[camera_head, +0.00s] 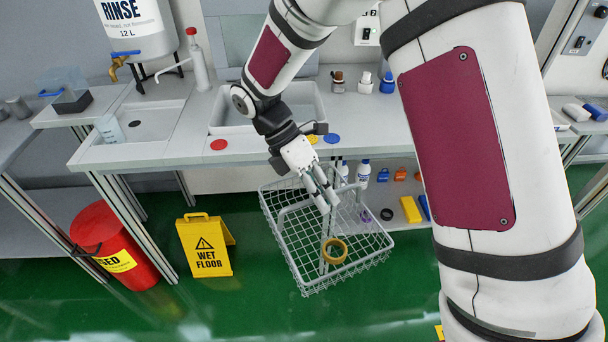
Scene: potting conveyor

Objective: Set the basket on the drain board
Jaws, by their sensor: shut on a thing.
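The basket (290,262) is a light grey wire basket with a raised handle. It hangs in front of the counter, over the green floor, and looks tilted. A tan ring (335,251) lies inside it. My gripper (325,203) points down over the basket and is shut on it, at what looks like its handle; the fingers hide the exact contact. A pale counter section (118,152) with a shallow recess and dark drain, left of the sink (265,125), looks like the drain board. It is up and left of the basket. A translucent beaker-like thing (110,129) stands at its left edge.
Red, yellow and blue discs (219,144) lie along the counter's front edge. A rinse tank (137,35) with a tap and a white bottle (197,60) stand behind. A red bin (115,245) and wet-floor sign (205,245) stand below left. Bottles and small items fill the lower shelf.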

